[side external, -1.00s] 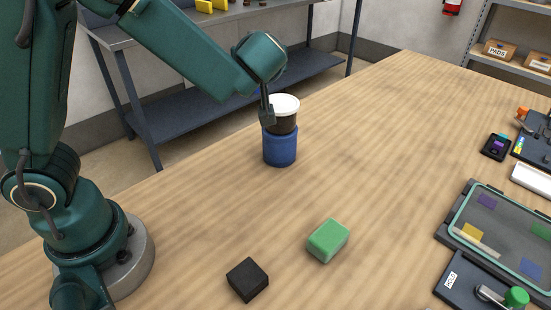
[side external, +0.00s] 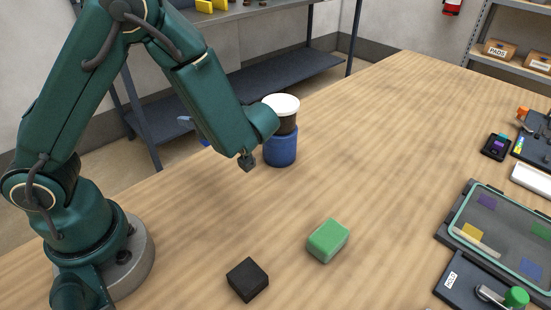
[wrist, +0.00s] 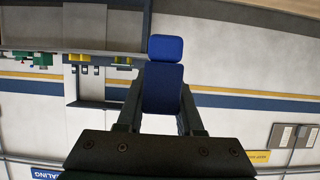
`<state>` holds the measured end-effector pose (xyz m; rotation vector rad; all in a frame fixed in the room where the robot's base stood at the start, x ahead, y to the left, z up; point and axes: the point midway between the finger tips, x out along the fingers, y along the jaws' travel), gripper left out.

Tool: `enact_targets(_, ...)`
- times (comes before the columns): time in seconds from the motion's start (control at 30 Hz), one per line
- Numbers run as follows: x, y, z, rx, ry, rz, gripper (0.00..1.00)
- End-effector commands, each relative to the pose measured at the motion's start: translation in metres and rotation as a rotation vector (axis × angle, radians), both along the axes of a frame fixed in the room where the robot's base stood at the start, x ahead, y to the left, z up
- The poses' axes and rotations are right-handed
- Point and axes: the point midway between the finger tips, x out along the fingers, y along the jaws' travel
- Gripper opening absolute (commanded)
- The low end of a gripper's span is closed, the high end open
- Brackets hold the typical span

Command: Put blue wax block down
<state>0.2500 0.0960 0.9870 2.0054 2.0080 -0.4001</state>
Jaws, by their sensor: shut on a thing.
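The blue wax block (wrist: 165,49) is between the two fingers of my gripper (wrist: 163,88) in the wrist view. The gripper is shut on it, and the block's far end sticks out past the fingertips with wall behind it. In the side view, small blue patches (side external: 204,142) show at the left edge of my forearm and look like part of the held block. The forearm hides most of the gripper there, so the block's height above the table is unclear.
A blue cylinder (side external: 280,152) with a dark, white-lidded cup (side external: 283,107) on it stands just right of my wrist. A green block (side external: 328,240) and a black block (side external: 247,280) lie in front. A framed tray (side external: 468,205) is at right.

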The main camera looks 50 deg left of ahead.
Motion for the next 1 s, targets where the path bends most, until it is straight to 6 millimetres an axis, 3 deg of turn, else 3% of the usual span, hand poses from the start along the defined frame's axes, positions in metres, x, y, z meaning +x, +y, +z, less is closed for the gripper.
enact_targets(0.2,-0.001,0.0,-0.03,0.002,0.005,0.0,0.0)
enact_targets(0.63,0.0,0.0,-0.073,0.001,0.004,-0.002,0.0)
enact_targets(1.0,0.0,0.0,-0.08,-0.001,0.0,-0.001,0.0)
